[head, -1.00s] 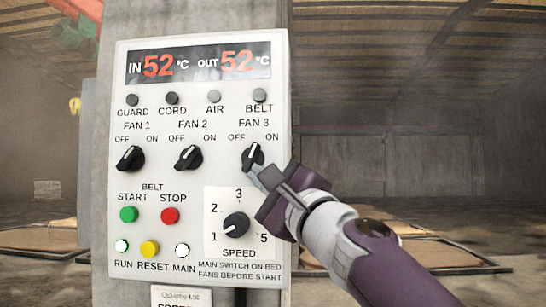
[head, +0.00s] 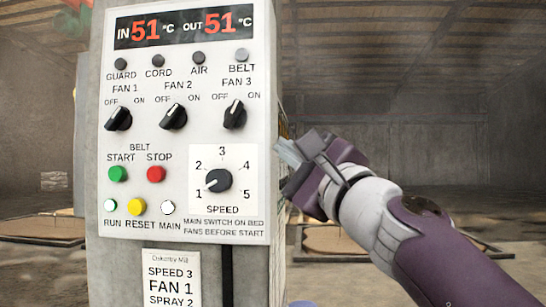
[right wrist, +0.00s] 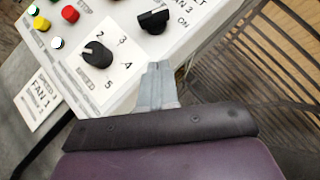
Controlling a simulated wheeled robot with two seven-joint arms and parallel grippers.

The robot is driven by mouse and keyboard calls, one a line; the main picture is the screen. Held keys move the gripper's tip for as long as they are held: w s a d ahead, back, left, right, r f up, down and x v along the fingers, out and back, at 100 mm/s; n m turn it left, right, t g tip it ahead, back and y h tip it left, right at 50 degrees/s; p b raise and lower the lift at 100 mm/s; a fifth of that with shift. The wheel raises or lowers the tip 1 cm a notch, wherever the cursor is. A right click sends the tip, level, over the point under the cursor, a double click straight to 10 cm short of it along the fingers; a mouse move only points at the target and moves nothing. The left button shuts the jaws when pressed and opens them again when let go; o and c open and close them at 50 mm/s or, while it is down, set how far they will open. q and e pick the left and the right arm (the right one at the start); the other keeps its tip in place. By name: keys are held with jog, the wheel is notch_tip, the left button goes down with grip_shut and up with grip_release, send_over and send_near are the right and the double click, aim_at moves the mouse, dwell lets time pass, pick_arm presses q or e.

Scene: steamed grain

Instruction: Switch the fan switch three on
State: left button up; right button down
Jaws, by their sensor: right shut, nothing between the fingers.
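The fan 3 switch (head: 235,114) is a black rotary knob at the right of the knob row on the white control panel (head: 190,140), with OFF at its upper left and ON at its upper right. Its pale mark points up, slightly right; it stands more upright than the other fan knobs. Its exact setting is hard to tell. The knob also shows in the right wrist view (right wrist: 153,21). My right gripper (head: 284,151) is shut and empty, below and right of the knob, apart from it. Its closed fingers show in the wrist view (right wrist: 158,78). My left gripper is not in view.
The fan 1 knob (head: 118,118) and fan 2 knob (head: 174,116) are left of fan 3. Below are the green start button (head: 118,174), red stop button (head: 156,174) and speed dial (head: 217,181). Open room lies right of the panel post.

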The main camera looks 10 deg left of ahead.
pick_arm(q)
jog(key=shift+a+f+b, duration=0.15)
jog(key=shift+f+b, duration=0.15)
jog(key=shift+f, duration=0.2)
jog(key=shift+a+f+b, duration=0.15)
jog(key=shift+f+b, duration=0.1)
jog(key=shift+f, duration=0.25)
pick_arm(e)
jog(key=v, duration=0.4)
jog(key=shift+s, duration=0.3)
jog(key=shift+r, duration=0.1)
